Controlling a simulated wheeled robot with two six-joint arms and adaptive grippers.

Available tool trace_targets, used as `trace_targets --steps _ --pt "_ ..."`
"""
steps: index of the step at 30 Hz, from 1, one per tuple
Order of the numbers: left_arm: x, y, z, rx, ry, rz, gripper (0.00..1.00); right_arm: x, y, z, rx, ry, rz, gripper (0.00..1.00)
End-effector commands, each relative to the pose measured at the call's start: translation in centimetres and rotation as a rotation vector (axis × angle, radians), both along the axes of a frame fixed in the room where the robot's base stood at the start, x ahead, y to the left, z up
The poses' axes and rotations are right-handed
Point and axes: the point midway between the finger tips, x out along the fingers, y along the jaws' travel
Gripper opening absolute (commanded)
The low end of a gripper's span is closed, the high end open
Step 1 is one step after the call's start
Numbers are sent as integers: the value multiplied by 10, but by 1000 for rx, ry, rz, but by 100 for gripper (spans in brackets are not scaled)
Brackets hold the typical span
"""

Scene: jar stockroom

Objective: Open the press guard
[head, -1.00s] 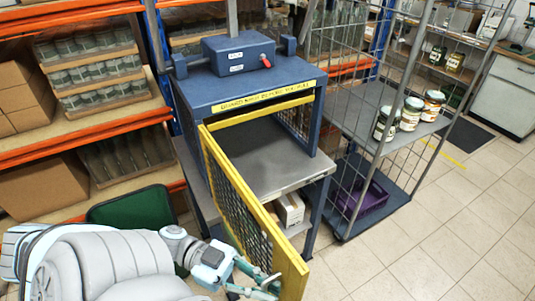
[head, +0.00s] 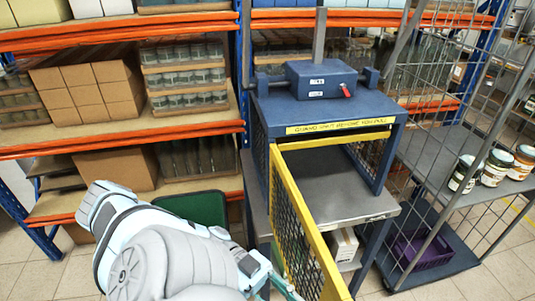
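The press (head: 330,108) is a blue frame with a yellow label strip along its top front edge. Its guard (head: 303,235) is a yellow-framed black mesh panel. The guard stands swung out from the press front, its free edge towards me at the bottom of the head view. The press's front opening shows a bare grey bed (head: 330,190). My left gripper (head: 287,289) is low at the left face of the guard, close to the mesh. Its fingertips are partly cut off by the picture's lower edge, so its grip and any contact are unclear. My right gripper is out of view.
A wire roll cage (head: 440,180) with jars (head: 495,168) and a purple crate (head: 422,246) stands right of the press. Orange-beamed shelves with boxes (head: 85,92) and jars line the back. A green bin (head: 193,207) is behind my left arm. Tiled floor is open at lower right.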

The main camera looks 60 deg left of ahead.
Motion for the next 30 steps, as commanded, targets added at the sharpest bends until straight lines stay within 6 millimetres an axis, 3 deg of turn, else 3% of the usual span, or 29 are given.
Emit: trace_targets --steps 6,10,30 --pt "-20 56 -1 6 6 -1 19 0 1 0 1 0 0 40" --pt "-27 76 -1 4 3 1 19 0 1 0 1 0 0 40" --pt "-28 81 -1 4 -1 1 19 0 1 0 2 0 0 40"
